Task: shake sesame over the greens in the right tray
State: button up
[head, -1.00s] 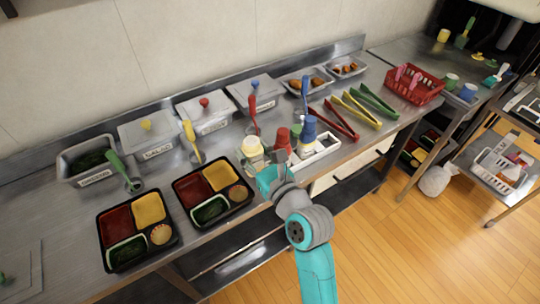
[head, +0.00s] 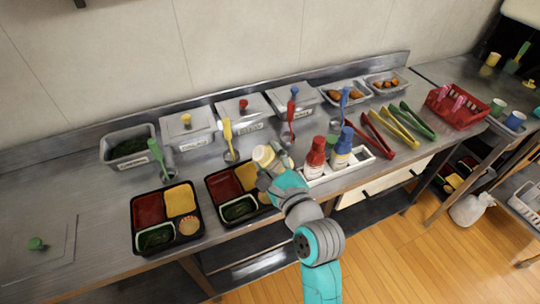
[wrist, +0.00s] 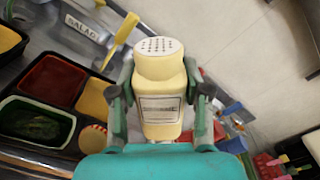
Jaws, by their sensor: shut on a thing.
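My gripper (head: 268,168) is shut on a cream sesame shaker (head: 264,156), held above the counter by the right tray's right edge. In the wrist view the shaker (wrist: 160,88) stands between my two fingers (wrist: 160,100), its holed cap away from my palm and a label on its front. Its exact tilt is hard to tell. The right tray (head: 214,207) is black, with red and yellow compartments; its right side is partly hidden by my gripper and the shaker. The greens (head: 238,209) lie in its front-left bowl, left of the shaker. Greens (wrist: 35,122) also show in the wrist view.
Another filled tray (head: 137,232) is to the left. A white caddy (head: 358,158) with a red bottle (head: 315,155) and a blue-capped bottle (head: 342,148) is right of my gripper. The counter's left is mostly clear.

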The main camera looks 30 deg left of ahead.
aim_at(255, 159)
jog(key=n, duration=0.6)
jog(key=shift+s+a+n, duration=0.25)
jog(key=shift+s+n, duration=0.05)
jog(key=shift+n, duration=0.1)
jog(key=s+a+n, duration=0.1)
jog(key=n, duration=0.1)
jog(key=s+n, duration=0.1)
jog(key=n, duration=0.1)
jog(key=shift+a, duration=0.35)
jog(key=s+a+f+n, duration=0.2)
jog(key=f+n, duration=0.3)
jog(key=n, duration=0.5)
jog(key=shift+s+a+f, duration=0.2)
jog(key=shift+s+a, duration=0.05)
jog(key=shift+s, duration=0.25)
jog(key=shift+f, duration=0.15)
jog(key=shift+f, duration=1.65)
jog(key=shift+r, duration=0.15)
jog(key=shift+r, duration=1.65)
